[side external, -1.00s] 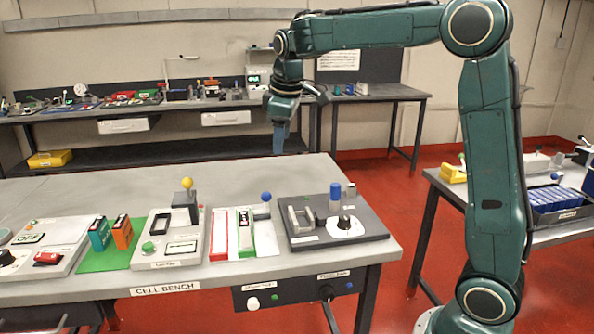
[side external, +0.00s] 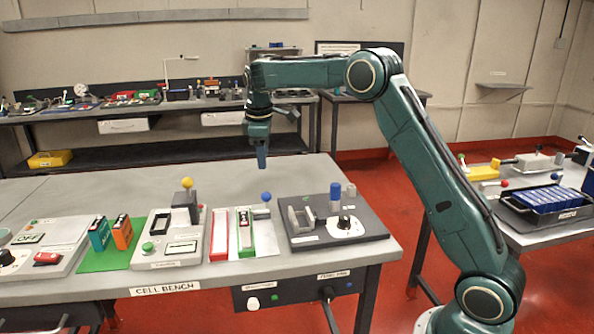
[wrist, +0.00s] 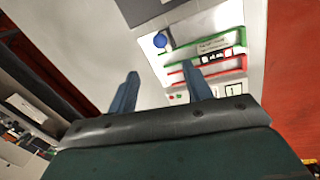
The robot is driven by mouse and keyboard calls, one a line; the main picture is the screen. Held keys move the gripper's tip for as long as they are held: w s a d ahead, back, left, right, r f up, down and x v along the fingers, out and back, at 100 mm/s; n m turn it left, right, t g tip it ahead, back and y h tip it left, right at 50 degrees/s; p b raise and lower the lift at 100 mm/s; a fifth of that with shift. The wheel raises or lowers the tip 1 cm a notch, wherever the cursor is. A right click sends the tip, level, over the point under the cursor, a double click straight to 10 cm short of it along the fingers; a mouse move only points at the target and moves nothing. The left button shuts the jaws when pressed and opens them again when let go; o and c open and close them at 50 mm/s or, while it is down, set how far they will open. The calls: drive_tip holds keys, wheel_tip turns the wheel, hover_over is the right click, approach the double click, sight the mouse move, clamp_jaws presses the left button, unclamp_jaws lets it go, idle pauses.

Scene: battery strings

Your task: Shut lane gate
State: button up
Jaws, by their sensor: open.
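My gripper (side external: 262,162) hangs above the cell bench, pointing down, behind the lanes. Its fingers are apart and empty in the wrist view (wrist: 161,82). The lane block has a red-edged lane (side external: 219,238) and a green-edged lane (side external: 253,244) side by side. A blue ball knob (side external: 266,197) on a small grey lever stands at the far right end of the green-edged lane; I take this for the lane gate's handle. The knob also shows in the wrist view (wrist: 160,40), beyond the fingertips and not touched. Whether the gate is open is too small to tell.
Left of the lanes is a grey fixture with a yellow knob (side external: 187,183). Teal (side external: 99,234) and orange (side external: 122,233) cells stand on a green mat. The back of the cell bench (side external: 130,188) is clear.

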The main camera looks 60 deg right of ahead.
sight(265, 193)
drive_tip(key=f, duration=0.4)
drive_tip(key=w+d+f, duration=0.1)
drive_tip(key=f, duration=0.4)
drive_tip(key=d+f, duration=0.1)
drive_tip(key=f, duration=0.3)
drive_tip(key=shift+w+f, duration=0.2)
drive_tip(key=shift+f, duration=0.05)
drive_tip(key=shift+c, duration=0.2)
clamp_jaws()
